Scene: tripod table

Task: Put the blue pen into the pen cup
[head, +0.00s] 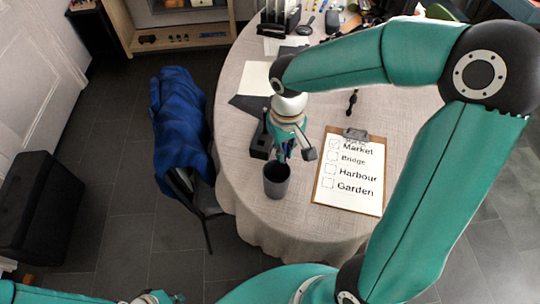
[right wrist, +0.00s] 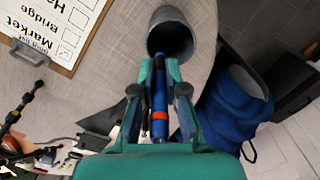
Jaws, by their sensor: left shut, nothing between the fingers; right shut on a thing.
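The pen cup (head: 276,188) is a dark grey cylinder standing upright near the table's front left edge. Its open mouth shows in the right wrist view (right wrist: 172,36). My right gripper (right wrist: 159,72) is shut on the blue pen (right wrist: 160,98), which has an orange band. The pen's far end points at the cup and overlaps its near rim in the right wrist view; I cannot tell whether it is inside. In the head view my right gripper (head: 291,154) is just above and behind the cup. My left gripper (head: 152,297) is low at the bottom edge, shut and empty, away from the table.
A clipboard (head: 322,190) with a printed list lies right of the cup. A black object (head: 261,143) stands behind the cup. A chair with a blue cloth (head: 180,120) is beside the table's left edge. Papers and a black rack (head: 272,24) are further back.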

